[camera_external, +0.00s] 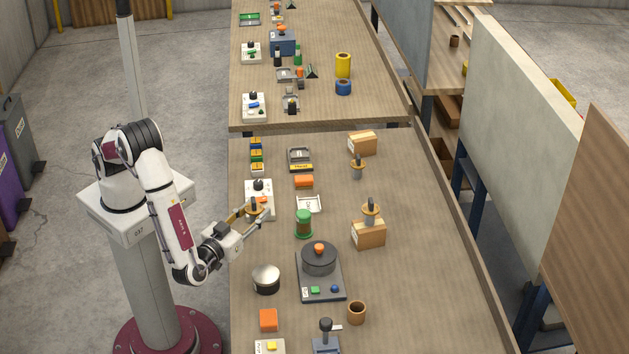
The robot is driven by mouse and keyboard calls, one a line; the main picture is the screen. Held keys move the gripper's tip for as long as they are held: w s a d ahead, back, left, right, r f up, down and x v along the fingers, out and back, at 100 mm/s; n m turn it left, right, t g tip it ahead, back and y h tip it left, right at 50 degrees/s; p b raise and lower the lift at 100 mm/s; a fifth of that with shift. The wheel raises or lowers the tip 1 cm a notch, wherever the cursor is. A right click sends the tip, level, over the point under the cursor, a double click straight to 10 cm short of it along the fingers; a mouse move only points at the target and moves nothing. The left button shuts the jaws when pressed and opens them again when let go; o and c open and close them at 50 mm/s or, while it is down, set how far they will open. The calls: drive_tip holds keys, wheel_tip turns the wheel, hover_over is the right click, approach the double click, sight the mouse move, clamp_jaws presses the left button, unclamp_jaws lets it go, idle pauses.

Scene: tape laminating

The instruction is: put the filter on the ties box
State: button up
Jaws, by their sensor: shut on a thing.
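Two similar pieces show: one (371,209) stands on a cardboard box (370,236) at the right, and another (358,170) stands in front of a second cardboard box (362,144) farther back. I cannot read the box labels, so I cannot tell which is the ties box.
A green cylinder (303,224), a white tray (308,205) and an orange block (304,182) lie between my gripper and the boxes. A dark round machine (319,262) and a metal pot (266,279) stand nearer. The table's right side is mostly clear.

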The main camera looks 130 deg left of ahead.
drive_tip(key=s+a+r+n+g, duration=0.15)
drive_tip(key=s+a, duration=0.35)
drive_tip(key=a, duration=1.1)
drive_tip(key=s+a+r+n+g+h, duration=0.15)
drive_tip(key=s+a, duration=0.25)
drive_tip(key=a, duration=1.2)
drive_tip(key=s+a+r+g, duration=0.2)
drive_tip(key=s+a, duration=0.3)
drive_tip(key=a, duration=1.1)
wheel_tip(320, 180, up, 2)
drive_tip(key=m+t+y, duration=0.2)
drive_tip(key=m+t, duration=0.2)
drive_tip(key=t, duration=0.3)
hover_over(354, 136)
drive_tip(key=shift+r+h, duration=0.15)
drive_tip(key=shift+h, duration=0.1)
drive_tip(key=shift+f, duration=3.15)
drive_tip(key=shift+f, duration=0.1)
drive_tip(key=shift+f, duration=1.75)
